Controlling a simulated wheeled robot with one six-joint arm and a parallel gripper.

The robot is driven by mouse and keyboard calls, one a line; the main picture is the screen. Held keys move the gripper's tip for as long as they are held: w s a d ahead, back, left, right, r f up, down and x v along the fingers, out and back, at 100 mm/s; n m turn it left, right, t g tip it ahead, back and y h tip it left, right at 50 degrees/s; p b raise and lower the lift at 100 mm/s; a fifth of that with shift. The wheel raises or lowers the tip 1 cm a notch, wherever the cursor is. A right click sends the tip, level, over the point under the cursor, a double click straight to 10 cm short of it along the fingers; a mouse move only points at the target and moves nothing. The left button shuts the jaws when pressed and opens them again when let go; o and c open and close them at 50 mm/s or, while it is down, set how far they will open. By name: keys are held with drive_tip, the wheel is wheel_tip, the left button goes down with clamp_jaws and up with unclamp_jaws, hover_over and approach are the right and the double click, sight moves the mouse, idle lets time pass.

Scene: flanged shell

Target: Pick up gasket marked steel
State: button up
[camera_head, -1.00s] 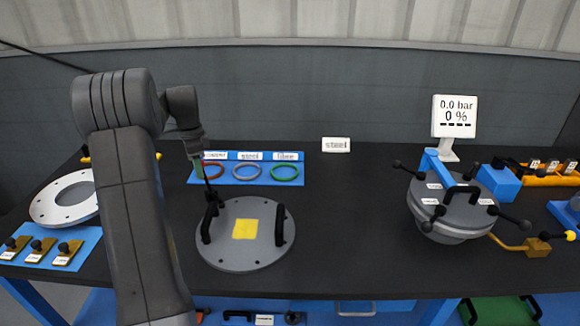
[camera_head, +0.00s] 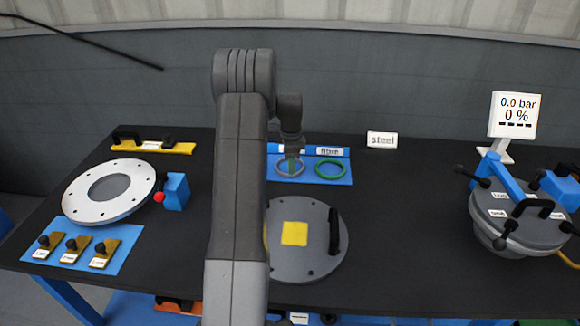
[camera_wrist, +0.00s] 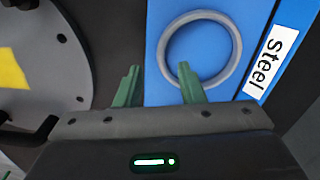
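The steel gasket is a thin grey ring (camera_head: 303,168) on a blue mat (camera_head: 342,180) at the back middle of the bench. In the wrist view the ring (camera_wrist: 238,48) lies flat beside a label (camera_wrist: 270,62) reading "steel". My gripper (camera_wrist: 158,68) is open and empty with green fingers. In the wrist view its right fingertip overlaps the ring's opening and its left fingertip is outside the ring, so the rim lies between them in the picture. I cannot tell the height above the mat. My arm hides the mat's left part in the head view.
A green gasket (camera_head: 331,177) labelled "fibre" lies just right. A grey round cover (camera_head: 318,262) with handles and a yellow square is in front. A white flange ring (camera_head: 110,192) is at left, a grey lidded vessel (camera_head: 520,215) at right. A "steel" sign (camera_head: 382,140) stands behind.

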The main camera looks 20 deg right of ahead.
drive_tip(key=shift+f, duration=1.8)
drive_tip(key=shift+c, duration=0.3)
clamp_jaws()
drive_tip(key=shift+r, duration=0.1)
